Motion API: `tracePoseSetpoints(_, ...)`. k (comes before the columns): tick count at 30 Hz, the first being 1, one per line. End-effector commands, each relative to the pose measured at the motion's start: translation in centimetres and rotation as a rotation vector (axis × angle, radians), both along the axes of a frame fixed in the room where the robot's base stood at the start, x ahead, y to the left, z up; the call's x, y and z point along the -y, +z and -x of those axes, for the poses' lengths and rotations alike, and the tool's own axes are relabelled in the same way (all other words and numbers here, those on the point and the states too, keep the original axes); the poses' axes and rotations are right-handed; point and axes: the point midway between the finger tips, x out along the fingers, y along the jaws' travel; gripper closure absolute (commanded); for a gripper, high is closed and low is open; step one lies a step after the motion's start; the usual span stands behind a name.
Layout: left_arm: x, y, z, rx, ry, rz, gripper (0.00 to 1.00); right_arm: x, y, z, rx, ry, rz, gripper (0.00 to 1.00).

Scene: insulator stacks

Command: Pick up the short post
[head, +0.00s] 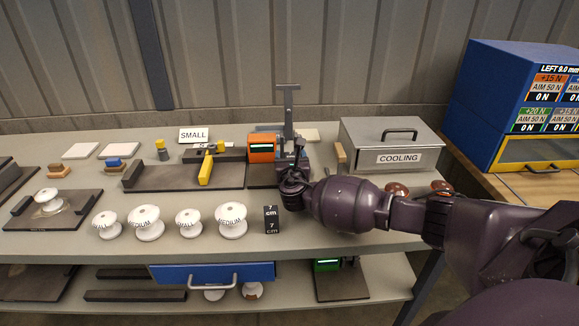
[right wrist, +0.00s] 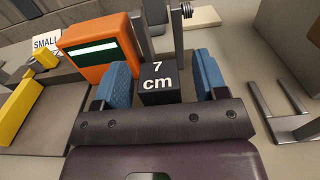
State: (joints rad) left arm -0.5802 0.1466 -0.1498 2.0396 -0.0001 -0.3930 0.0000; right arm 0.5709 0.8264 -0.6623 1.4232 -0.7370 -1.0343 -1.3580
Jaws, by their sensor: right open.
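A short black post (right wrist: 158,82) marked "7 cm" shows in the right wrist view, between the two blue fingers of my right gripper (right wrist: 160,82). Gaps show on both sides of the post, and the gripper is open. In the head view my right gripper (head: 293,165) is at the press beside the orange box, and the hand hides what is between its fingers. A black block (head: 271,219) marked "7 cm" stands upright near the table's front, clear of the gripper. I cannot tell for sure whether it is the same post. My left gripper is not in view.
The orange box (head: 262,148) with a green display is close to the left finger. The press column (head: 289,110) rises behind. Several white insulators (head: 145,222) stand at front left. A grey COOLING box (head: 390,145) is at right. Brown insulators show behind my right arm.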

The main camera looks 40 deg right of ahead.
Motion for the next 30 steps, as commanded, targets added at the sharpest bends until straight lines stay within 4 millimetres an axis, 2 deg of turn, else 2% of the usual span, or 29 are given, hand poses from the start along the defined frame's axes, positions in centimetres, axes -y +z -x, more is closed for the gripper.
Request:
tracePoseSetpoints(4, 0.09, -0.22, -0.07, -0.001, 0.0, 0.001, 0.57, 0.59, -0.12, -0.93, -0.001, 0.0, -0.001, 0.34)
tracePoseSetpoints(11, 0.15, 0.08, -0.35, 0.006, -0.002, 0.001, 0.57, 0.67, 0.06, -1.03, 0.001, 0.0, 0.0, 0.34)
tracePoseSetpoints(14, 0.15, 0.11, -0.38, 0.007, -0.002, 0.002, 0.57, 0.66, 0.05, -1.02, 0.0, 0.0, 0.0, 0.46)
tracePoseSetpoints(24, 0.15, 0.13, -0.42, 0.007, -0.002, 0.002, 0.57, 0.66, 0.09, -1.02, 0.001, 0.0, 0.0, 0.98)
tracePoseSetpoints(30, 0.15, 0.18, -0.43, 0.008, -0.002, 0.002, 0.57, 0.66, 0.17, -1.02, 0.001, 0.0, 0.0, 0.98)
